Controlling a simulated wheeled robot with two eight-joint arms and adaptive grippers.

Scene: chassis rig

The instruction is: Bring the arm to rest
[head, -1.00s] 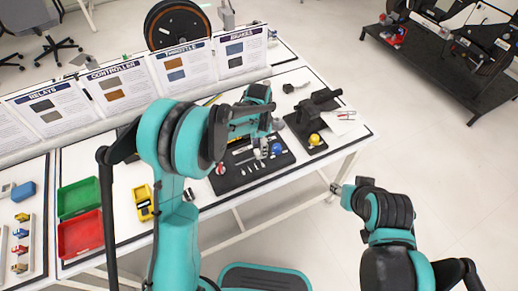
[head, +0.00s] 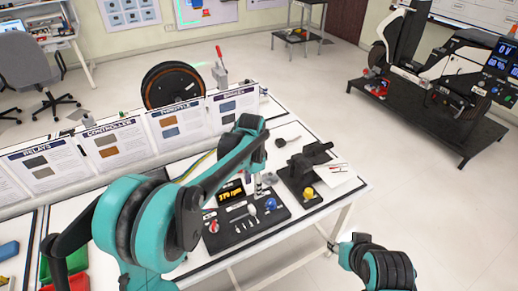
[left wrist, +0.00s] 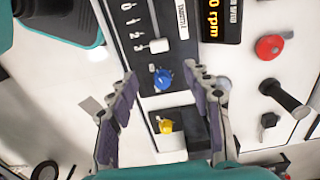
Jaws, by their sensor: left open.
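My left arm (head: 190,215) reaches over the workbench, and its left gripper (head: 262,186) hangs over the black throttle board (head: 232,236). In the left wrist view the two fingers (left wrist: 165,112) are spread wide with nothing between them. A blue knob (left wrist: 163,78) and a yellow knob (left wrist: 166,127) show below in the gap. My right arm (head: 378,265) is low, off the bench's front edge. Its small tip (head: 334,246) is too unclear to show its fingers.
The board carries a red button (head: 213,227), a lit display (head: 231,193) and a blue knob (head: 270,204). A black stand with a yellow knob (head: 307,193) is to its right. Upright signs (head: 175,128) line the bench's back.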

